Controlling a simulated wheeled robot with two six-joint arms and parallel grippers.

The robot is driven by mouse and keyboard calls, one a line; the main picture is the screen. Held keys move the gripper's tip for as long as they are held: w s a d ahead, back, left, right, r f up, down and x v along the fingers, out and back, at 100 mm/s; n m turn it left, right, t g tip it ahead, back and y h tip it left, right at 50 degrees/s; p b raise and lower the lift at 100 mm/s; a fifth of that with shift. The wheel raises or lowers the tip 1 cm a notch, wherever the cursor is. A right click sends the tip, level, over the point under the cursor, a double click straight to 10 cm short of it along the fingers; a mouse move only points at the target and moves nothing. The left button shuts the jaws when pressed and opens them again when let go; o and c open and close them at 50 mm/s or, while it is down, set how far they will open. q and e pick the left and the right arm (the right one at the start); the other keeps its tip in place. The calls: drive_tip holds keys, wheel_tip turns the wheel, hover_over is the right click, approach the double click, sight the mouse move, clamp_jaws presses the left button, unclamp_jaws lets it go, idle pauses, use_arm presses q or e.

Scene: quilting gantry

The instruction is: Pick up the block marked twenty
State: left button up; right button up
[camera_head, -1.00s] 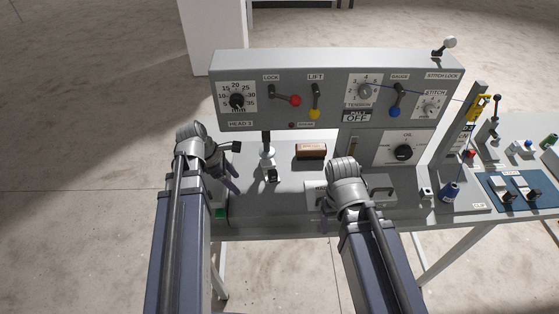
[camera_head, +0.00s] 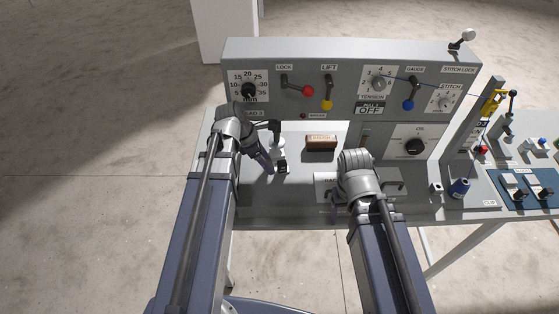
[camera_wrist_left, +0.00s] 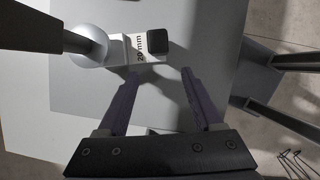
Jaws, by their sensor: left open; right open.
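The block marked 20 mm (camera_wrist_left: 138,47) is white with a black end piece. In the left wrist view it lies just beyond my left fingertips, beside a pale ball (camera_wrist_left: 86,45) on a dark rod. In the head view the block (camera_head: 282,158) is small, at the left of the machine bed, and its marking cannot be read. My left gripper (camera_head: 269,147) is open and empty; its two purple-grey fingers (camera_wrist_left: 160,76) point at the block without touching it. My right gripper (camera_head: 345,188) is open over the front of the bed, its fingers partly hidden by its wrist.
A grey control panel (camera_head: 345,55) with levers and dials rises behind the bed. A brown block (camera_head: 321,142) lies right of the 20 mm block. A blue spool (camera_head: 459,188) and a blue mat (camera_head: 526,200) are at the right. The bed around the brown block is clear.

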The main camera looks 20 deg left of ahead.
sight(281, 162)
use_arm(q)
drive_tip(key=d, duration=0.1)
drive_tip(key=w+d, duration=0.1)
drive_tip(key=shift+w+d, duration=0.3)
drive_tip(key=shift+d, duration=0.1)
drive_tip(key=shift+w+d+f+b, duration=0.2)
drive_tip(key=shift+d+f+b, duration=0.15)
drive_tip(key=shift+f+b, duration=0.15)
drive_tip(key=shift+w+d+f+b, duration=0.15)
drive_tip(key=shift+d+f+b, duration=0.15)
drive_tip(key=shift+f+b, duration=0.2)
drive_tip(key=shift+w+d+f+b, duration=0.1)
drive_tip(key=shift+d+f+b, duration=0.1)
drive_tip(key=shift+f+b, duration=0.25)
drive_tip(key=shift+r, duration=0.1)
clamp_jaws()
